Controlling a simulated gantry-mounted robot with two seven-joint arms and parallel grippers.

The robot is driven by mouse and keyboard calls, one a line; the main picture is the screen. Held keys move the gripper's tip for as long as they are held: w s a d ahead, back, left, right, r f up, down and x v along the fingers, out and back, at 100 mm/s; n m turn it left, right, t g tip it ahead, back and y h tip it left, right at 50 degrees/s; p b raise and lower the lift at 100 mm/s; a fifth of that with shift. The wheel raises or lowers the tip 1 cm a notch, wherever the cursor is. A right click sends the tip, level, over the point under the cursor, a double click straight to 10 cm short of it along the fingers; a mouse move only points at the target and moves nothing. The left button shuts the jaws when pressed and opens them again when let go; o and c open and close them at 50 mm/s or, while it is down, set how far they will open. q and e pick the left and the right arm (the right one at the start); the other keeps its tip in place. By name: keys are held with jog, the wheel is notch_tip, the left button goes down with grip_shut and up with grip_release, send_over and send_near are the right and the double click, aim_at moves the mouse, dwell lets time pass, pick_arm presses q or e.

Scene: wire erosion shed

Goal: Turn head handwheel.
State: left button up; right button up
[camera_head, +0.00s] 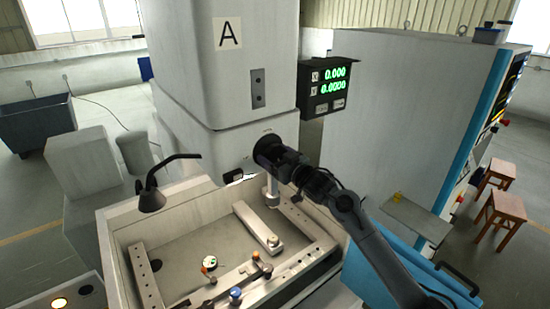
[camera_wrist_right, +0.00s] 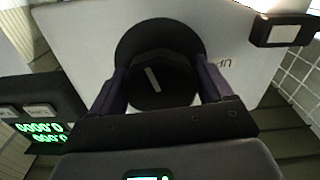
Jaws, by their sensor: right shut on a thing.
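The head handwheel (camera_head: 266,147) is a round black knob on the lower front of the pale machine head marked A (camera_head: 254,60). In the right wrist view the handwheel (camera_wrist_right: 158,72) shows face on, with a white index line tilted slightly on its hub. My right gripper (camera_wrist_right: 160,88) has one finger on each side of the hub and is shut on it. In the head view the right gripper (camera_head: 276,158) covers part of the wheel. My left gripper is not in view.
A black readout (camera_head: 328,88) with green digits hangs right of the head. Below lies an open work tank (camera_head: 185,230) with rails and clamps. A black lamp (camera_head: 152,198) stands at the tank's left. A grey cabinet (camera_head: 400,110) stands at right, with stools (camera_head: 502,212) beyond.

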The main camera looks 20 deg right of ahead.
jog(key=n+b, duration=0.2)
jog(key=n, duration=0.3)
jog(key=shift+d+f, duration=0.1)
jog(key=n+b, duration=0.2)
jog(key=n, duration=0.2)
jog(key=shift+d+n, duration=0.1)
jog(key=shift+n, duration=0.2)
jog(key=n+b, duration=0.2)
jog(key=n, duration=0.2)
jog(key=shift+n, duration=0.3)
jog(key=n+b, duration=0.1)
jog(key=n, duration=0.2)
jog(key=shift+r, duration=0.2)
jog(key=shift+n+b, duration=0.35)
jog(key=shift+n, duration=0.25)
jog(key=shift+r, duration=0.1)
jog(key=o, duration=1)
jog(key=shift+c, duration=0.2)
